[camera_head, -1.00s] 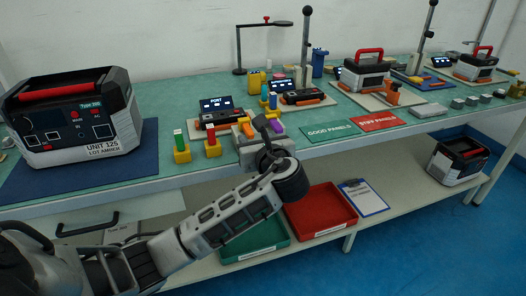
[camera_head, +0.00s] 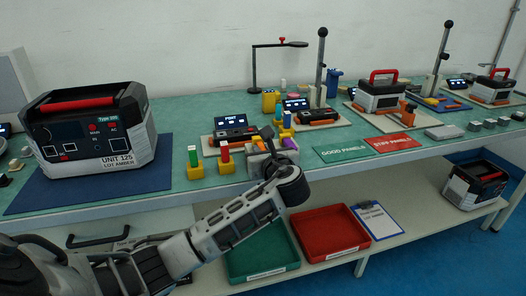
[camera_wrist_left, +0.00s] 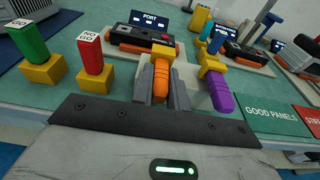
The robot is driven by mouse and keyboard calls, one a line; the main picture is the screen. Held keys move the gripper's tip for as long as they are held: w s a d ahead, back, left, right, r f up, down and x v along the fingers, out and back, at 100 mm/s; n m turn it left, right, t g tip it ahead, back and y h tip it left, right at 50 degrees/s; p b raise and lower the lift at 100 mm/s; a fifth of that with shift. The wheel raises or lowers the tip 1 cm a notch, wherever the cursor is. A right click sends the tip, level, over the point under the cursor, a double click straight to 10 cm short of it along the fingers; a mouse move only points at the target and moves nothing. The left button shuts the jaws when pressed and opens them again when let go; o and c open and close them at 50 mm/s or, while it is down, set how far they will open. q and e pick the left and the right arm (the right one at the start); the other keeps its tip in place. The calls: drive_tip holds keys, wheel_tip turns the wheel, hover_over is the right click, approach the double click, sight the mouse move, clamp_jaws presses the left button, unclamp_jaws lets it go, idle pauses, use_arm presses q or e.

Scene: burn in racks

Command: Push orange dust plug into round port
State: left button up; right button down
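The orange dust plug (camera_wrist_left: 161,82) points toward the camera between my left gripper's fingers in the left wrist view, with a yellow block (camera_wrist_left: 163,50) at its far end. My left gripper (camera_wrist_left: 163,88) has one finger close on each side of the plug; I cannot tell whether both press on it. In the head view my left gripper (camera_head: 262,152) is at the bench's front edge and mostly hides the plug. The dark PORT unit (camera_wrist_left: 140,37) lies just behind, with its screen (camera_head: 231,121) lit. The round port's opening cannot be made out. My right gripper is not in view.
Green GO (camera_wrist_left: 30,45) and red NO GO (camera_wrist_left: 90,53) gauges stand in yellow blocks left of the gripper. A purple piece (camera_wrist_left: 220,95) is close on the right. UNIT 125 (camera_head: 90,135) sits on a blue mat at left. Green panel mat (camera_head: 343,149) lies right.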

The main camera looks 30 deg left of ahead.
use_arm(q)
clamp_jaws()
drive_tip(key=shift+s+d+p, duration=0.35)
drive_tip(key=shift+d+p, duration=0.1)
drive_tip(key=shift+p, duration=0.3)
drive_tip(key=shift+s+d+p, duration=0.15)
drive_tip(key=shift+d+p, duration=0.05)
drive_tip(key=shift+p, duration=0.1)
idle(0.9)
drive_tip(key=shift+p+v, duration=0.85)
drive_tip(key=shift+v, duration=0.1)
drive_tip(key=shift+f, duration=0.25)
